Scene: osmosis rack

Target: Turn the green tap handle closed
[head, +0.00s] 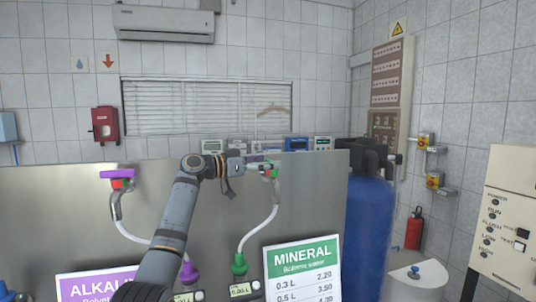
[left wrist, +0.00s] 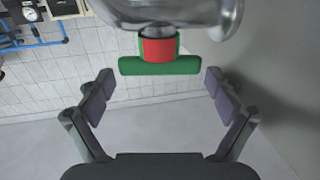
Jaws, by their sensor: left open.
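The green tap handle (left wrist: 160,66) is a short bar lying across the left wrist view, with a red collar (left wrist: 159,49) behind it on a shiny metal tap body (left wrist: 165,14). My left gripper (left wrist: 160,82) is open, one finger on each side of the handle, with a gap to both ends of the bar. It holds nothing. In the head view my left gripper (head: 264,167) reaches to the tap (head: 274,171) above the mineral hose, and partly hides the handle. My right gripper is not in view.
A purple-handled tap (head: 118,175) with its own hose is at the left of the steel panel (head: 315,200). A mineral price sign (head: 302,268) and a blue tank (head: 368,235) stand to the right. Small meters (head: 298,144) line up behind the panel.

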